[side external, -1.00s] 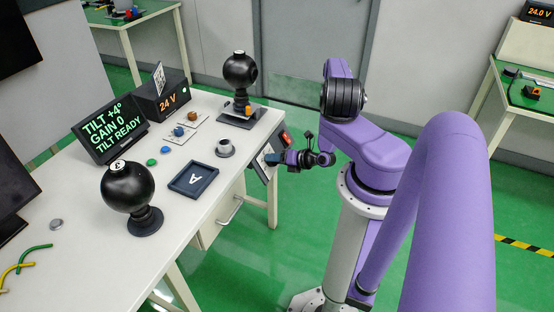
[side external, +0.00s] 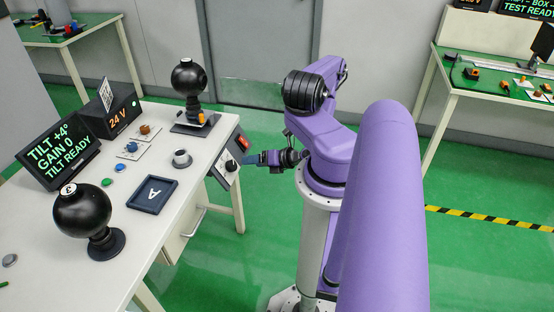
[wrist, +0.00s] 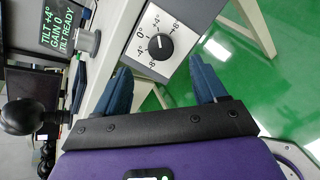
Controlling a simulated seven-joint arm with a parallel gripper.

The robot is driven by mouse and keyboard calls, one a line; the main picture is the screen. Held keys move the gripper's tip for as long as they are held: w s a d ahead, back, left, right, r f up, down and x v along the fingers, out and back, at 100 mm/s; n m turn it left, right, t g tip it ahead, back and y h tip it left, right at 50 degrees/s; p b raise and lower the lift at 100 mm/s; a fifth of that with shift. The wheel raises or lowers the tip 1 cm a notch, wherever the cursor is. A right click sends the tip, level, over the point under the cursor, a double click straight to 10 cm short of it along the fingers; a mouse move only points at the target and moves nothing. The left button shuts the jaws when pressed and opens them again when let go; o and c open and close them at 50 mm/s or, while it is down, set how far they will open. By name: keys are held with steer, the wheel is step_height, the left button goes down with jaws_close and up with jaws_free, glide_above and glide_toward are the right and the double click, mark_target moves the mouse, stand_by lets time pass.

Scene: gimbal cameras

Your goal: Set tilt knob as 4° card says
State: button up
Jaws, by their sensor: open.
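The black tilt knob (wrist: 161,46) sits on a white dial plate marked 0, +4, +8, -4 and -8 in the wrist view. Its white pointer mark is too small to read surely. In the side view the knob (side external: 231,165) is on the sloped front panel at the table's end. My gripper (wrist: 161,88) is open and empty, its blue fingers apart and short of the knob. In the side view my gripper (side external: 249,158) is just right of the panel, apart from the knob. A screen (side external: 59,147) reads TILT +4°, GAIN 0, TILT READY. A small card (side external: 106,94) stands on the 24 V box, its text unreadable.
A red switch (side external: 244,143) is above the knob on the panel. Open floor lies right of the panel.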

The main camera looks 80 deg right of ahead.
steer(key=v, duration=0.8)
steer(key=shift+s, duration=0.25)
steer(key=shift+r, duration=0.15)
steer(key=w+a+r+n+g+y, duration=0.3)
steer(key=a+r+n+g+y, duration=0.35)
steer(key=n, duration=0.85)
steer(key=w+a+r+n+g+y, duration=0.45)
steer(key=r+n+g+y, duration=0.2)
steer(key=n, duration=0.85)
steer(key=s+a+r+n+h, duration=0.4)
steer(key=a+r+n, duration=0.3)
steer(key=n, duration=0.7)
steer(key=s+a+r+n+h, duration=0.5)
steer(key=a+r+n+h, duration=0.2)
steer(key=n, duration=0.7)
steer(key=shift+a+n, duration=0.4)
steer(key=shift+a, duration=0.55)
steer(key=shift+r, duration=0.1)
